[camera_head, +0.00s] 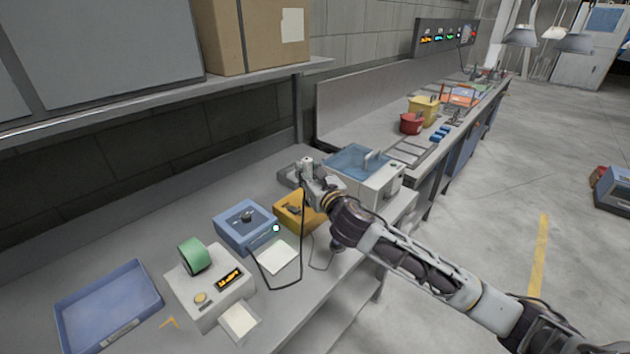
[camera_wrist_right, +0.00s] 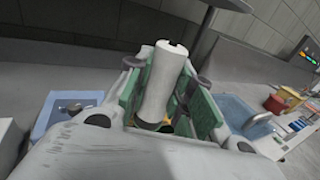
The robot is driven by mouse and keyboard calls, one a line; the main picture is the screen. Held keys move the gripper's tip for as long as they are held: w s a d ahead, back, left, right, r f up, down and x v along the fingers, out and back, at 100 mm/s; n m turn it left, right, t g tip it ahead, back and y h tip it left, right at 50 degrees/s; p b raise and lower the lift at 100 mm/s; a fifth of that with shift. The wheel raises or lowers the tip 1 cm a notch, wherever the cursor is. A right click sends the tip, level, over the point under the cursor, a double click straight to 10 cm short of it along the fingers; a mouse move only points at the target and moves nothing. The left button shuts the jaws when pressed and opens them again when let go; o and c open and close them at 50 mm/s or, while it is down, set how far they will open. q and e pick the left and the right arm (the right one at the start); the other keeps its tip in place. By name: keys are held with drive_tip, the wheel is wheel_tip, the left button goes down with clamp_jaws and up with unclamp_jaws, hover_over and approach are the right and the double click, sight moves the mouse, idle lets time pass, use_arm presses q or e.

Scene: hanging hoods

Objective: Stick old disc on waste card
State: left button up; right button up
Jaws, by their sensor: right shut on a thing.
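My right gripper (camera_head: 308,180) is raised above the bench near the yellow box. In the right wrist view its green-padded fingers (camera_wrist_right: 158,92) are shut on a white upright cylinder (camera_wrist_right: 162,75), which looks like a tool handle. A thin dark cable hangs in loops below the gripper. A white card (camera_head: 278,257) lies flat on the bench, below and left of the gripper. A small pale round spot with a green rim (camera_head: 276,229) shows at the card's far edge; I cannot tell whether it is the old disc. My left gripper is not in view.
A blue box (camera_head: 232,240) and a yellow box (camera_head: 284,220) stand behind the card. A white machine with a green roll (camera_head: 194,255) stands left, beside a blue tray (camera_head: 108,305). A white case with a blue lid (camera_head: 358,160) stands right of the gripper.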

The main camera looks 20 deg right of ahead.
drive_tip(key=shift+w+a+n+g+y, duration=1)
drive_tip(key=shift+w+a+n+y, duration=1.05)
drive_tip(key=shift+a+y, duration=0.75)
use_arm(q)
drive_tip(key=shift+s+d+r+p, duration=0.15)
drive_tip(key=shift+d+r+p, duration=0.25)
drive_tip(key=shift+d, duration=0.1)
use_arm(e)
drive_tip(key=s+a+f+n+g+y, duration=0.5)
drive_tip(key=s+f+n+g+y, duration=0.1)
drive_tip(key=f, duration=0.4)
drive_tip(key=shift+s+a+f+g+y, duration=0.2)
drive_tip(key=shift+s+a+g+y, duration=0.1)
drive_tip(key=shift+g+y, duration=0.3)
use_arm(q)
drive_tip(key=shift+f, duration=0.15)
use_arm(e)
drive_tip(key=shift+f, duration=0.2)
